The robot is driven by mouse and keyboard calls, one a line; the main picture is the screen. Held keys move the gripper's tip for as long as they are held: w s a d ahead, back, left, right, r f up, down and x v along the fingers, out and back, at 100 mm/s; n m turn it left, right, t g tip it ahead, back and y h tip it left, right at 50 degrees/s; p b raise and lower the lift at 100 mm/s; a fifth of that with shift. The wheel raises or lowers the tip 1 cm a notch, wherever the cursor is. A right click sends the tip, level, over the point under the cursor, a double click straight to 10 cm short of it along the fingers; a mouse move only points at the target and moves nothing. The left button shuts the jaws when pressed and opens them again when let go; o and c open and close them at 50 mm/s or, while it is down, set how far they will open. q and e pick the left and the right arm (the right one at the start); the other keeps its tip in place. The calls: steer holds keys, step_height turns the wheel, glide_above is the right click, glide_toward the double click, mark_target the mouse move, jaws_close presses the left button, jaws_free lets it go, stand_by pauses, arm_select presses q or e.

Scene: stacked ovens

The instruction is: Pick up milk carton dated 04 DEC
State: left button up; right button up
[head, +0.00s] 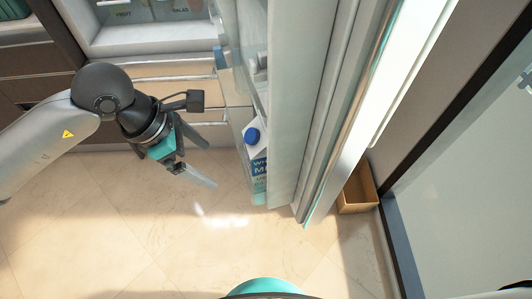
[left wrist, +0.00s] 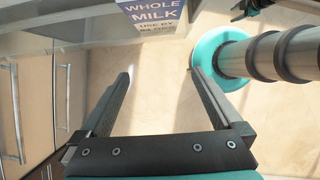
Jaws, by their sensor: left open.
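A milk carton (head: 258,165) with a blue cap stands in the lower door shelf of the open fridge door.
The open fridge door (head: 305,100) stands right of my left gripper. The fridge interior (head: 145,35) is at the top left, above drawers (head: 165,92). A cardboard box (head: 357,190) sits on the floor behind the door. The tiled floor (head: 130,230) in front is clear.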

mark_target(255, 147)
arm_select(q)
steer(key=shift+w+d, duration=0.3)
steer(key=shift+d, duration=0.85)
steer(key=shift+w+d, duration=0.25)
steer(key=shift+d, duration=0.85)
steer(key=shift+w+d, duration=0.3)
steer(key=shift+d, duration=0.85)
steer(key=d, duration=0.3)
steer(key=shift+w, duration=0.4)
steer(key=shift+x, duration=0.9)
steer(key=shift+d+f, duration=0.15)
steer(key=shift+f, duration=0.4)
steer(key=c, duration=1.1)
jaws_close()
steer(key=shift+r, duration=0.15)
arm_select(e)
steer(key=shift+d+f, duration=0.2)
